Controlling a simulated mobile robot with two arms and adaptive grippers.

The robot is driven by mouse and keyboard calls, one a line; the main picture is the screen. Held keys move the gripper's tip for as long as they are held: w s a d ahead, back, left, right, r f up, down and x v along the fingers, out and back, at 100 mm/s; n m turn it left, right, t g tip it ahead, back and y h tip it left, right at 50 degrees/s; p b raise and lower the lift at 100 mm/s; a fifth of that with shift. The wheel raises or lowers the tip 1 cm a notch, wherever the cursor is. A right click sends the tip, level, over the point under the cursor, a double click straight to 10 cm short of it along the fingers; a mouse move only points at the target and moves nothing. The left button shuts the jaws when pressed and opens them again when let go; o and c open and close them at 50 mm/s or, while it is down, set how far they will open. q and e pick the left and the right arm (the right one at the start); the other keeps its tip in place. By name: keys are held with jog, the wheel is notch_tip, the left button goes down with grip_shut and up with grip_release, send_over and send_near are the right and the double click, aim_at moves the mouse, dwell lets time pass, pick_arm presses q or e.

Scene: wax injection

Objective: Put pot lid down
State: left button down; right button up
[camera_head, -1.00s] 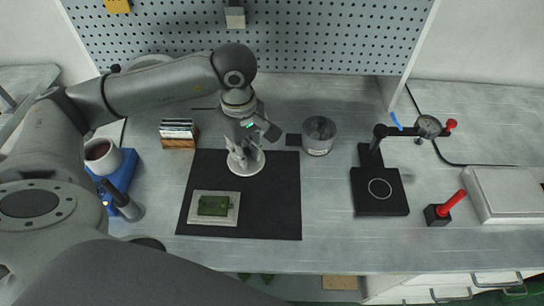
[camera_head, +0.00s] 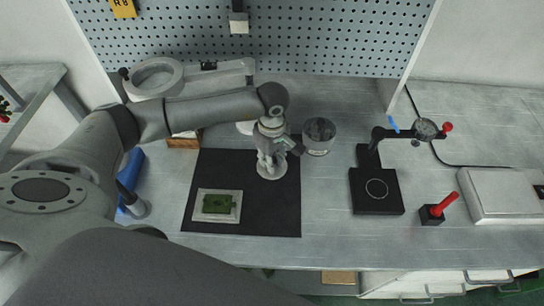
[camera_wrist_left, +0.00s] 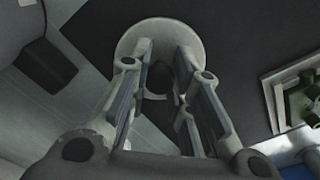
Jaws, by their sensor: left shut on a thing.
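The pot lid (camera_head: 271,173) is a light grey disc low over the upper right part of the black mat. It also shows in the left wrist view (camera_wrist_left: 186,34), with a dark knob between the fingers. My left gripper (camera_head: 268,162) is above the lid and shut on its knob. I cannot tell whether the lid touches the mat. The grey pot (camera_head: 319,148) stands just right of the mat with its top uncovered and dark contents inside. My right gripper is not in view.
The black mat (camera_head: 270,215) carries a light tray (camera_head: 233,193) with a green block (camera_head: 217,204). A black gauge stand (camera_head: 377,202) and a red-handled tool (camera_head: 441,206) stand to the right. A pegboard (camera_head: 250,40) closes off the back. The mat's lower right is bare.

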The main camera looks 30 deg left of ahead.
pick_arm(q)
jog(key=shift+f+b, duration=0.2)
jog(key=shift+b, duration=0.1)
jog(key=c, duration=1.3)
grip_release()
jog(key=shift+r, duration=0.1)
jog(key=shift+r+p, duration=0.2)
jog(key=shift+p, duration=0.1)
jog(key=shift+r, duration=0.25)
notch_tip(320, 180, up, 12)
jog(key=b, duration=0.2)
jog(key=shift+f+b, duration=0.25)
jog(key=shift+b, duration=0.05)
